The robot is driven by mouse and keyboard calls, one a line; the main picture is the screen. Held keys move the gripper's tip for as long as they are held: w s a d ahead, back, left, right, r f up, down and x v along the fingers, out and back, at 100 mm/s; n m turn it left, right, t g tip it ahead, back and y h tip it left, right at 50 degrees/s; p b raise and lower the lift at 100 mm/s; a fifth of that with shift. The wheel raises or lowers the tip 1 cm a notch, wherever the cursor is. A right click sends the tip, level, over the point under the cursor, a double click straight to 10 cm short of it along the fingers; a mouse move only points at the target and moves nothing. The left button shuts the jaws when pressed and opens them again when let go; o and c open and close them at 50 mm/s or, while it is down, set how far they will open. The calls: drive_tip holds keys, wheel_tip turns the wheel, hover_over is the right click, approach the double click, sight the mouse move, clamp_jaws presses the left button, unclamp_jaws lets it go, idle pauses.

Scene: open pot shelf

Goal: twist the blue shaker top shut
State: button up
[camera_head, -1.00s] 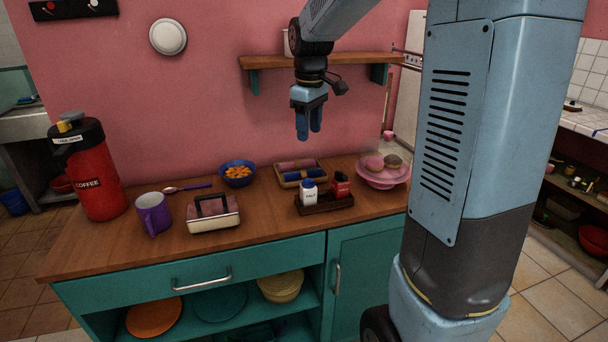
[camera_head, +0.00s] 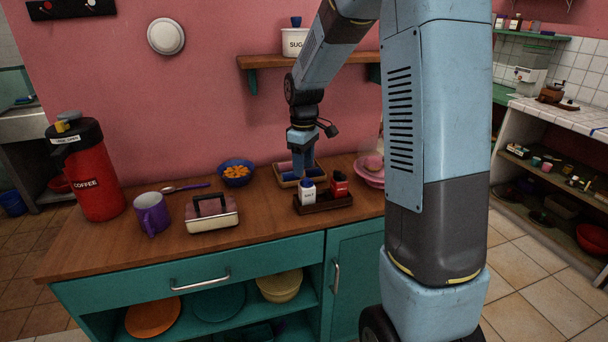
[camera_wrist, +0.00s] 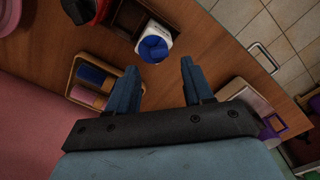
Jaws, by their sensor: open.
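The salt shaker is a white bottle (camera_head: 308,195) with a blue top (camera_head: 307,182). It stands upright in the left part of a dark wooden caddy (camera_head: 324,204) on the counter. In the wrist view the blue top (camera_wrist: 153,49) shows from above, a little beyond and between my fingertips. My gripper (camera_head: 302,174) is open and empty, above and close behind the shaker in the head view. It also shows in the wrist view (camera_wrist: 157,77), with both fingers apart. I cannot tell the exact gap between fingers and top.
A red shaker (camera_head: 338,184) stands beside it in the caddy. Behind is a tray with blue and pink packets (camera_wrist: 92,82). A lunchbox (camera_head: 212,215), purple mug (camera_head: 152,214), blue bowl (camera_head: 236,173) and coffee flask (camera_head: 90,175) stand to the left. A pink stand (camera_head: 370,175) is partly hidden.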

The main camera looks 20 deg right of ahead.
sight(307, 180)
drive_tip(key=shift+f, duration=1.9)
clamp_jaws()
